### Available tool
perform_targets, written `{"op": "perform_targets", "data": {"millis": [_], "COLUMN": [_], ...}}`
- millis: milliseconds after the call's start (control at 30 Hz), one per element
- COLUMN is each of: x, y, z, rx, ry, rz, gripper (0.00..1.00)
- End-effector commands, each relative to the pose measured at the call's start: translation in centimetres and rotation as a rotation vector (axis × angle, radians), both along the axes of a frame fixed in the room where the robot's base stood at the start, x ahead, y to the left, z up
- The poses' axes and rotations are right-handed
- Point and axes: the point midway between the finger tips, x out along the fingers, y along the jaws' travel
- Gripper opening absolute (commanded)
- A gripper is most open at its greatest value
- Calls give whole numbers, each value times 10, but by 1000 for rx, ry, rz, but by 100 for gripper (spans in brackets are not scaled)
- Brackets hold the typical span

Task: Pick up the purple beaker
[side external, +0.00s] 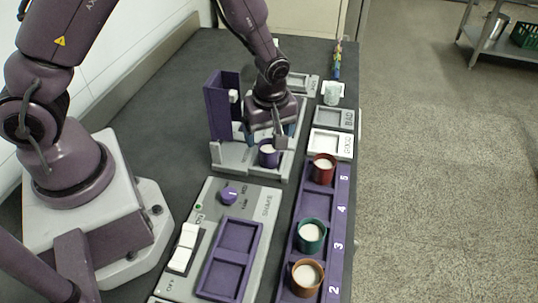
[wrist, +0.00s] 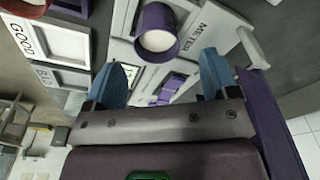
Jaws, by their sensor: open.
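The purple beaker (side external: 268,158), with white contents, stands upright on the grey device with the tall purple panel (side external: 221,106). In the wrist view the beaker (wrist: 157,30) is just beyond my fingertips, roughly centred between them, with its rim facing the camera. My gripper (side external: 265,133) is above and close to the beaker in the side view. Its two blue-padded fingers (wrist: 162,75) are spread apart with nothing between them. Whether a finger touches the beaker cannot be told.
A purple numbered rack (side external: 328,212) holds red (side external: 323,170), green (side external: 311,238) and orange (side external: 306,279) beakers at the front right. GOOD (side external: 331,144) and BAD (side external: 335,118) trays lie right of the device. A grey shaker panel (side external: 230,240) is in front. The purple panel stands close left of my gripper.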

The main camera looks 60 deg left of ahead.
Motion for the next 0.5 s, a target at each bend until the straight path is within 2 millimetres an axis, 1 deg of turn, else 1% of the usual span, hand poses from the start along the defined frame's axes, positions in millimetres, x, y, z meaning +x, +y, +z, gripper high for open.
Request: {"op": "perform_targets", "data": {"millis": [67, 300, 400, 500], "x": [0, 2, 3, 4], "y": [0, 2, 3, 3], "z": [-7, -42, -50, -52], "rx": [0, 1, 1, 0], "ry": [2, 3, 0, -2], "rz": [0, 0, -1, 0], "gripper": [80, 80, 80, 80]}}
